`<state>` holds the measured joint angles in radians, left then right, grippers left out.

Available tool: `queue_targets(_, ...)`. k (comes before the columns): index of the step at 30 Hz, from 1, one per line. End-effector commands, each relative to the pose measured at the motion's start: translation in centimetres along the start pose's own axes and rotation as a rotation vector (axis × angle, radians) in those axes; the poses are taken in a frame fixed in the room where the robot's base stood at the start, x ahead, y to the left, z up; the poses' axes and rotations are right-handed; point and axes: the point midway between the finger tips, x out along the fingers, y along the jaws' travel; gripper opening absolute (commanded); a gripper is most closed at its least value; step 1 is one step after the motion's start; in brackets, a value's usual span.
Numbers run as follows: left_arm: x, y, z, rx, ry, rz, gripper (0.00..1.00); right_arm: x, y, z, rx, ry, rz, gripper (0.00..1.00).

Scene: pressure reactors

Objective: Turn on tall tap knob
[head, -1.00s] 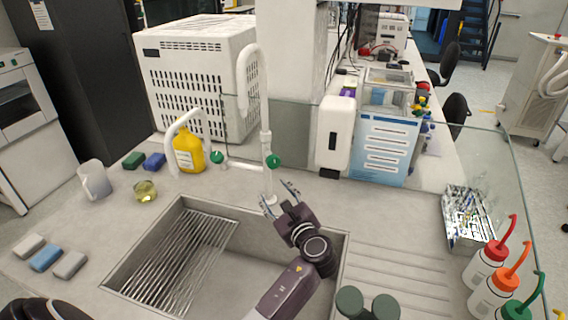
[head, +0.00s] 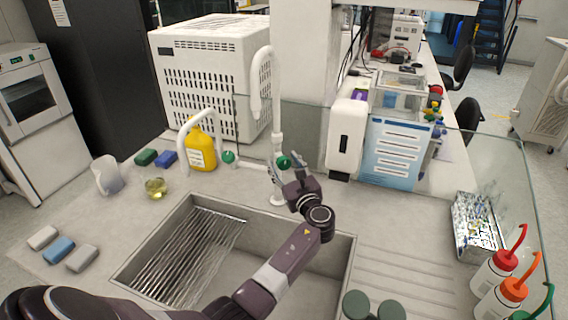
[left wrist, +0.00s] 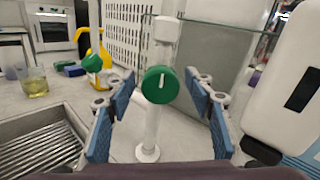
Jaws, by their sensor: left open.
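The tall white tap (head: 276,120) rises behind the sink. Its round green knob (head: 283,162) sits low on its post and faces me. In the left wrist view the knob (left wrist: 160,84) shows a white mark and lies ahead, between the two blue-padded fingers. My left gripper (head: 286,172) is open, close in front of the knob; I cannot tell if a finger touches it. A second green knob (head: 228,157) belongs to the lower tap (head: 200,122) on the left. My right gripper is not in view.
The sink (head: 190,285) with a wire rack lies below my left arm. A white dispenser (head: 345,138) and glass panel stand close on the right. Wash bottles (head: 497,270) stand at the far right.

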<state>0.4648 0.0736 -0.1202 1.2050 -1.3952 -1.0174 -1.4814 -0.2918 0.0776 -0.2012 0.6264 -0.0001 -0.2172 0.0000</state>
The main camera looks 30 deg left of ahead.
Motion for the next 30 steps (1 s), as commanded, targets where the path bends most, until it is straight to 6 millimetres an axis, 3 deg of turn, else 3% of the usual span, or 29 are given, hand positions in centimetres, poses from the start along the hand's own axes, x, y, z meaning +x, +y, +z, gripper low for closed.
queue_targets(3, 0.0, 0.0, 0.0, -0.001, 0.0, 0.0, 0.47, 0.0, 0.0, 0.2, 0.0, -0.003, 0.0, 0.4)
queue_targets(14, 0.0, 0.0, 0.0, -0.001, 0.0, 0.0, 0.07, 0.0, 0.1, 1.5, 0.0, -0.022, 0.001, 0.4)
queue_targets(23, -0.1, 0.0, -0.1, -0.039, -0.001, 0.0, 0.06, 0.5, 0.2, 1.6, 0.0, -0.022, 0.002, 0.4)
queue_targets(30, -0.1, 0.1, -0.3, -0.176, -0.001, 0.0, 0.06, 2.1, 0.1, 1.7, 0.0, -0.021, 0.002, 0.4)
